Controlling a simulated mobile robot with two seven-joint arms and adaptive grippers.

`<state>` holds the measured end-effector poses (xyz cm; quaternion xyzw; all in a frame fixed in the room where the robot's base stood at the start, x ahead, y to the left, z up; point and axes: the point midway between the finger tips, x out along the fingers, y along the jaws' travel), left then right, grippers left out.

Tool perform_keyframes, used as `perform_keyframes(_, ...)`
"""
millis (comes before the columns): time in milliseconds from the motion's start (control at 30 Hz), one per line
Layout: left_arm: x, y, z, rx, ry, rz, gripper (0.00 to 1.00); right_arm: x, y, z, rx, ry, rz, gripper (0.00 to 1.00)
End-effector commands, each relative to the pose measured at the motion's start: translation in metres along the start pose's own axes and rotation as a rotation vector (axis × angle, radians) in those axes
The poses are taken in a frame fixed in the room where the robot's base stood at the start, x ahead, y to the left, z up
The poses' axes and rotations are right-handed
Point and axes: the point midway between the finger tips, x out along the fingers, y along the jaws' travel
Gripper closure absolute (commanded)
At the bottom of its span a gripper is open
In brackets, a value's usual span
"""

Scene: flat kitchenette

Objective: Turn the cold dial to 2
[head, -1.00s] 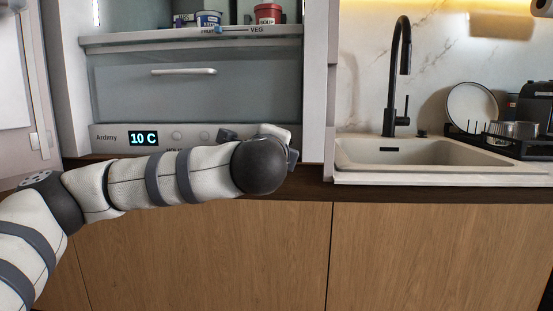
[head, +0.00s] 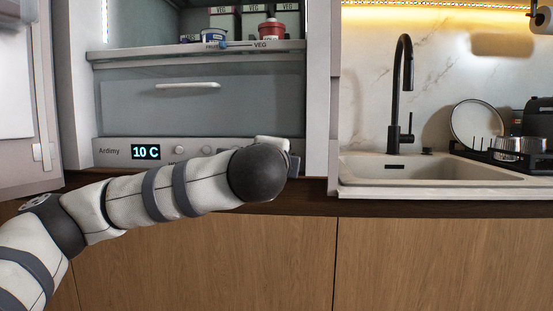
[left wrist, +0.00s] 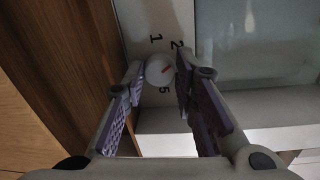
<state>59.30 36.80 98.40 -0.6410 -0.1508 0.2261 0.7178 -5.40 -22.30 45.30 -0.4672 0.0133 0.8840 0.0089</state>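The cold dial (left wrist: 160,70) is a round white knob with a short red mark in the left wrist view. The figures 1, 2 and 5 are printed around it; the red mark slants up to the right, not squarely at the 2. My left gripper (left wrist: 160,82) is open, with one purple-padded finger on each side of the dial; I cannot tell whether they touch it. In the head view my left wrist covers the dial and fingers at the right end of the fridge's control panel (head: 122,152). My right gripper is in neither view.
The panel's display (head: 146,152) reads 10 C. The fridge door (head: 25,95) stands open at left. A sink (head: 430,170) and black tap (head: 402,95) are at right.

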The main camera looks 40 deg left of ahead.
Motion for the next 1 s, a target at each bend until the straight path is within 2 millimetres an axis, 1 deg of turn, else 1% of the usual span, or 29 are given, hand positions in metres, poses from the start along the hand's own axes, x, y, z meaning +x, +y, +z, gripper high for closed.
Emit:
perform_keyframes(33,0.0,0.0,0.0,0.0,0.0,-0.001,0.6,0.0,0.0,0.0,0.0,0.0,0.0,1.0)
perform_keyframes(67,0.0,0.0,0.0,0.0,0.0,-0.001,0.55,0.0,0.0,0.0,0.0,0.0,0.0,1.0)
perform_keyframes(300,0.0,0.002,0.0,0.002,0.0,0.003,0.55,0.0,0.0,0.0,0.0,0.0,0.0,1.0)
perform_keyframes(367,-0.004,0.002,-0.001,0.002,0.001,0.003,0.55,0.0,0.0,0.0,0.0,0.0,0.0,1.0)
perform_keyframes(467,-0.018,0.001,-0.001,0.002,0.003,0.001,0.55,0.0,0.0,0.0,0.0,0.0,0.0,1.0)
perform_keyframes(600,-0.048,-0.001,-0.001,0.001,0.004,-0.003,0.55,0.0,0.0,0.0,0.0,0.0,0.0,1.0)
perform_keyframes(733,-0.069,-0.002,-0.001,-0.001,0.003,-0.004,0.55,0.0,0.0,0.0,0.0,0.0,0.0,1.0)
perform_keyframes(833,-0.078,-0.002,0.0,-0.001,0.001,-0.005,0.55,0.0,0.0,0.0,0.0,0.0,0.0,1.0)
perform_keyframes(1000,-0.081,-0.002,0.0,-0.002,-0.001,-0.005,0.55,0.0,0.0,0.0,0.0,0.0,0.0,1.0)
